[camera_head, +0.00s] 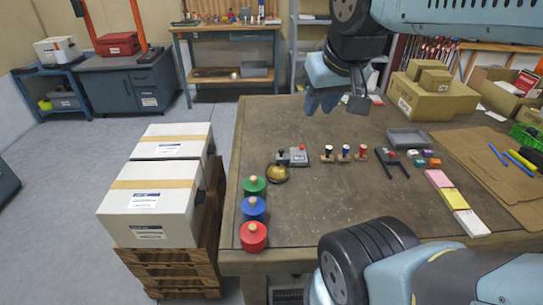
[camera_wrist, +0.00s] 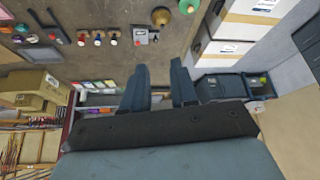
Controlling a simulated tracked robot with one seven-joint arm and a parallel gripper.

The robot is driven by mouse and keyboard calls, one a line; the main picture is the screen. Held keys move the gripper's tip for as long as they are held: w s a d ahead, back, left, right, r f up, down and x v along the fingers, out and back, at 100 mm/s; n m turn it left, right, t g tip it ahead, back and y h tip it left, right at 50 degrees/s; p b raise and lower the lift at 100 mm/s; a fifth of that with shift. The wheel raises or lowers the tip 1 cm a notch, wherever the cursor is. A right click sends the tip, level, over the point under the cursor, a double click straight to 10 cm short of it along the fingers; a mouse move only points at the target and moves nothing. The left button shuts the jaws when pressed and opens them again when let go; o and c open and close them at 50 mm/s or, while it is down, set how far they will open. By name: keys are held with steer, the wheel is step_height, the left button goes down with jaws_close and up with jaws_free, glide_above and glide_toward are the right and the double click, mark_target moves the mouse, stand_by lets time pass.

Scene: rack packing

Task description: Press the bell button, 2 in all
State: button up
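The bell button is a small grey box (camera_head: 299,157) with a red button on top, on the brown table left of the stamps. It also shows in the wrist view (camera_wrist: 141,38) near the top. A brass dome bell (camera_head: 277,175) stands beside the box, and shows in the wrist view (camera_wrist: 161,17). My gripper (camera_head: 338,101) is in the air above the back of the table, apart from the box. Its two fingers are spread with nothing between them, also in the wrist view (camera_wrist: 160,82).
Stamps (camera_head: 343,152) stand right of the box. Green, blue and red round pieces with knobs (camera_head: 253,208) line the table's left edge. A grey tray (camera_head: 406,139), coloured blocks (camera_head: 427,154) and cardboard boxes (camera_head: 430,97) are further right. The front middle of the table (camera_head: 340,200) is bare.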

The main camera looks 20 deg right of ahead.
jaws_close()
stand_by(1.4)
